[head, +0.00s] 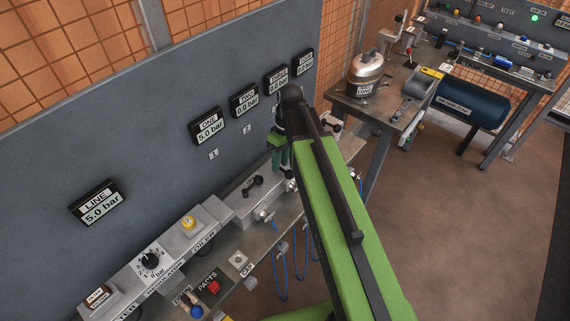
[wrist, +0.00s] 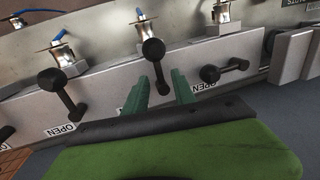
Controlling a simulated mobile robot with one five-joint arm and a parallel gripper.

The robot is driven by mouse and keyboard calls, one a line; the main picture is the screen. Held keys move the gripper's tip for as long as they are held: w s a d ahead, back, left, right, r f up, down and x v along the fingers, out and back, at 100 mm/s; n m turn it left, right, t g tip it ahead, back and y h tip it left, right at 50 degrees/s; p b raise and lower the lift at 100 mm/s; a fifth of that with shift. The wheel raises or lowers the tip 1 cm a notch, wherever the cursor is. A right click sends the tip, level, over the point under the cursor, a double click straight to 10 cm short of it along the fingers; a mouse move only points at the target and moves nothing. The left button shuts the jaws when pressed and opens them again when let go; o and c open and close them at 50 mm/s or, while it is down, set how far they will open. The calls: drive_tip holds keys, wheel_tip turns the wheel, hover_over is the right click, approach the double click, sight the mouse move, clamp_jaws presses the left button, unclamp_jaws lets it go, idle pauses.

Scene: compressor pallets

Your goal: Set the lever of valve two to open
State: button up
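In the wrist view my gripper (wrist: 160,92) is open, its two green fingers apart. In the head view my arm hides this lever, and a green finger of my gripper (head: 280,155) shows beside the arm. The gauge marked TWO (head: 244,100) reads 0.0 bar. OPEN labels (wrist: 60,130) show beside the levers in the wrist view.
In the wrist view another lever (wrist: 62,92) slants down at left and one lies nearly level (wrist: 225,69) at right. Gauge ONE (head: 207,128) and gauge LINE (head: 97,203) read 5.0 bar. Blue hoses (head: 280,270) hang at the bench front.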

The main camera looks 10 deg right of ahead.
drive_tip(key=shift+c, duration=0.4)
clamp_jaws()
idle(0.8)
